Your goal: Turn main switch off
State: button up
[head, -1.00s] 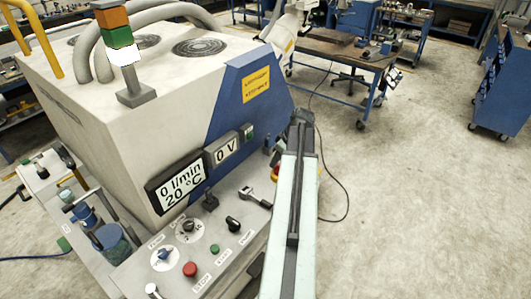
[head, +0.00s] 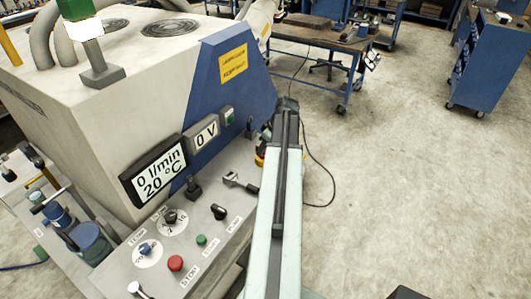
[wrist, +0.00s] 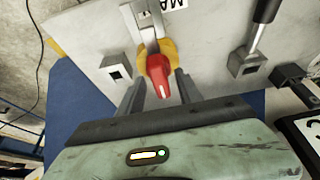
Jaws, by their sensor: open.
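The main switch (wrist: 158,70) has a red handle on a yellow base with a white mark on its tip. It is in the upper middle of the wrist view, on the pale panel beneath a partly cut-off label starting "MA". My gripper (wrist: 160,79) is open, with one finger on each side of the red handle. Whether either finger touches the handle, I cannot tell. In the head view, my arm hides most of the switch; a bit of yellow and red (head: 260,156) shows at the arm's left edge.
The control panel (head: 215,248) carries a red button (head: 175,263), a green button (head: 201,240) and several knobs. A metal lever with a black handle (wrist: 252,52) stands right of the switch in the wrist view. Displays read 0 l/min, 20 °C and 0 V.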

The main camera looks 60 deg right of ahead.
jog(key=shift+r, duration=0.1)
grip_shut()
dwell(1.2)
jog(key=shift+d, duration=0.1)
